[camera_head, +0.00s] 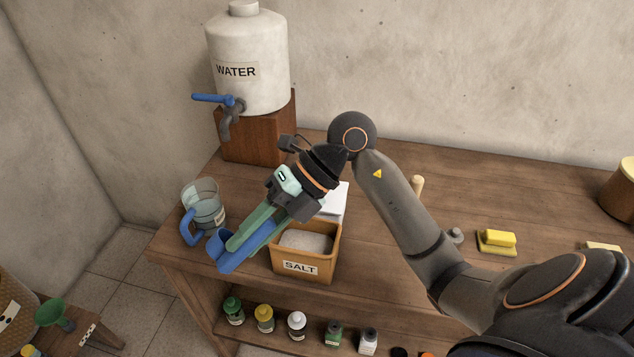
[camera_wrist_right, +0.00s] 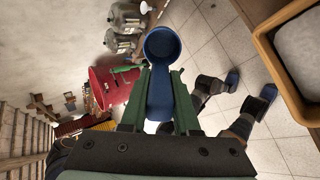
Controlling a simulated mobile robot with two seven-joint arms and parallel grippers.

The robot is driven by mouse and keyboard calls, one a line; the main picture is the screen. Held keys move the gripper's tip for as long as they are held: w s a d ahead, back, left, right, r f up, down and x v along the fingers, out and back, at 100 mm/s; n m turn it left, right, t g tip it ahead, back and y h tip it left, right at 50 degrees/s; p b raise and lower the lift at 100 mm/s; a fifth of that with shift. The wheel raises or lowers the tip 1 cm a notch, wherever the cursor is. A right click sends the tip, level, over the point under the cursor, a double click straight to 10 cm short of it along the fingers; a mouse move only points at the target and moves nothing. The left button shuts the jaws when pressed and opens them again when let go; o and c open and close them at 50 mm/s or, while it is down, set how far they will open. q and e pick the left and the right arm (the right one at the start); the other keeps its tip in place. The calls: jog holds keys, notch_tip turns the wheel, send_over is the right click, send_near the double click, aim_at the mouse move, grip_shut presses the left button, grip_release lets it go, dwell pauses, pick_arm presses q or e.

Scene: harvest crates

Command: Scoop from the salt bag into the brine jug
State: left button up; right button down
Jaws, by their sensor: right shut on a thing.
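My right gripper (camera_head: 238,248) is shut on the handle of a blue scoop (camera_head: 217,246). It holds the scoop above the table's front edge, between the jug and the salt box. In the right wrist view the scoop's round cup (camera_wrist_right: 162,45) opens toward the camera, and I see only blue inside. The salt bag shows as a tan open box (camera_head: 306,267) labelled SALT with pale salt inside; its rim (camera_wrist_right: 264,42) also shows at the right of the wrist view. The clear brine jug (camera_head: 207,211) with a blue handle stands upright to the left. My left gripper is not in view.
A white WATER tank (camera_head: 247,55) with a blue-handled tap stands on a wooden block (camera_head: 259,130) behind the jug. Several small bottles (camera_head: 297,324) stand on the shelf below. A yellow sponge (camera_head: 497,239) lies to the right on the wooden table (camera_head: 390,270).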

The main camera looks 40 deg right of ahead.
jog(key=shift+w+a+r+n+g+h, duration=0.1)
jog(key=shift+a+r+n+g+h, duration=0.35)
jog(key=shift+n+g, duration=0.4)
jog(key=shift+a+r+n+g+h, duration=0.1)
jog(key=shift+a+n+g+h, duration=0.15)
jog(key=shift+n+g+h, duration=0.35)
jog(key=shift+n+g+h+p, duration=0.35)
jog(key=shift+n+h+p, duration=0.15)
jog(key=shift+n, duration=0.45)
jog(key=w+d+n+t+h+p, duration=0.15)
jog(key=d+n+h, duration=0.45)
jog(key=d, duration=0.9)
jog(key=shift+m+h, duration=0.4)
jog(key=shift+h, duration=0.05)
jog(key=shift+s+a+f+b, duration=0.1)
jog(key=shift+f+b, duration=0.65)
jog(key=shift+f, duration=0.25)
jog(key=shift+s+a+f+b, duration=0.1)
jog(key=shift+f+b, duration=0.65)
jog(key=shift+f, duration=0.25)
jog(key=shift+f, duration=0.15)
